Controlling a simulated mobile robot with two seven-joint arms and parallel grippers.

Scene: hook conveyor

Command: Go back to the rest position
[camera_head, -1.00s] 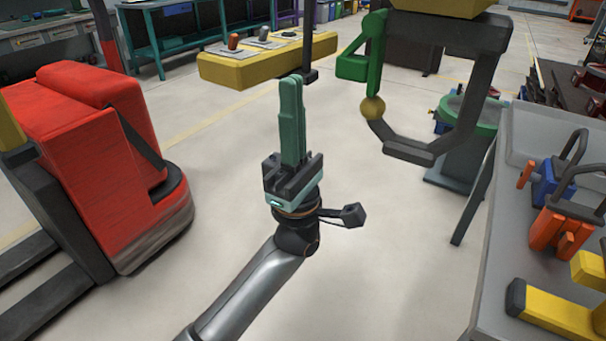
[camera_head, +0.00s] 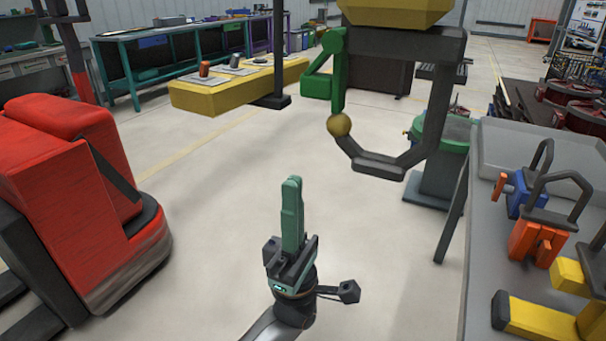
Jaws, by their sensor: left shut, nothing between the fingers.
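My left gripper (camera_head: 292,182) stands upright in the lower middle of the head view, with its green fingers shut together and nothing between them. It is over open floor, apart from everything around it. My right gripper is not in view. A large dark hook (camera_head: 436,112) hangs from a yellow block (camera_head: 397,11) at the upper right of the gripper. A green latch (camera_head: 320,75) and a brass ball (camera_head: 339,125) sit at the hook's opening.
A red vehicle (camera_head: 75,190) stands at the left. A grey table (camera_head: 482,255) at the right holds a blue clamp-like part (camera_head: 522,195), an orange one (camera_head: 538,240) and a yellow piece (camera_head: 540,318). A yellow hanging platform (camera_head: 222,95) is behind. The middle floor is clear.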

